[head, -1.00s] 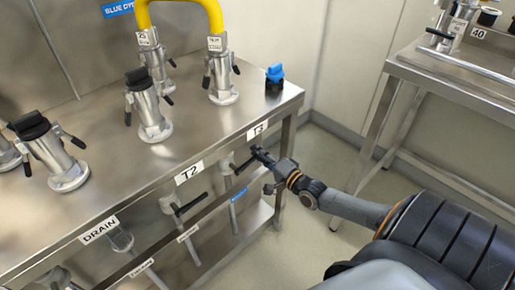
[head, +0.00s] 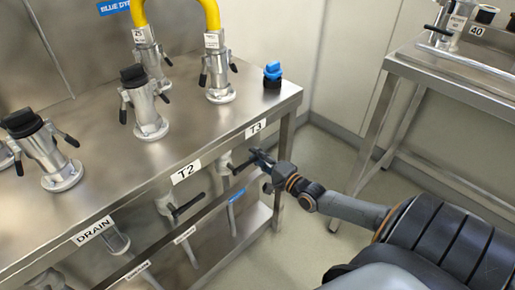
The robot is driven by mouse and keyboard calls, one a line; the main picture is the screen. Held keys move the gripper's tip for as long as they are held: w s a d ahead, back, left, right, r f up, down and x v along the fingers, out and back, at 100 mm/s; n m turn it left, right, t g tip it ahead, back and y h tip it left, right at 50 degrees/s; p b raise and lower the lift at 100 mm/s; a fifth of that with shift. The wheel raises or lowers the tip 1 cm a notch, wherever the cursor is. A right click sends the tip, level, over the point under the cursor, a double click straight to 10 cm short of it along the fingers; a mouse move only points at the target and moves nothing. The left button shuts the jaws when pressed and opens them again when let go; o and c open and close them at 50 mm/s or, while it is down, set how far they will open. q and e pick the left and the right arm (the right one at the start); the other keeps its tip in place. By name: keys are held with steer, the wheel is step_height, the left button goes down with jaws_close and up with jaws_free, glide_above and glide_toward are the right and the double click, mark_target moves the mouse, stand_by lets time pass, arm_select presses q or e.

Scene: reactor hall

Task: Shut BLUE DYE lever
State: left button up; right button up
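A pipe with a small blue label (head: 236,196) runs down under the T3 sign (head: 256,128) at the bench's right end. A valve with a black lever (head: 243,166) sits at the top of this pipe, below the bench edge. My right gripper (head: 258,157) is at the outer end of that lever, overlapping it in the picture. I cannot tell whether it touches the lever or how far its fingers are apart. A BLUE DYE sign (head: 115,7) is on the back panel, cut by the top edge. My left gripper is not in view.
The T2 valve's black lever (head: 187,206) sticks out to the left of the T3 valve. A second steel table (head: 450,75) is at right, with open floor between.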

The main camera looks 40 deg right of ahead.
steer(key=shift+o, duration=0.7)
steer(key=s, duration=1.2)
steer(key=shift+d, duration=0.45)
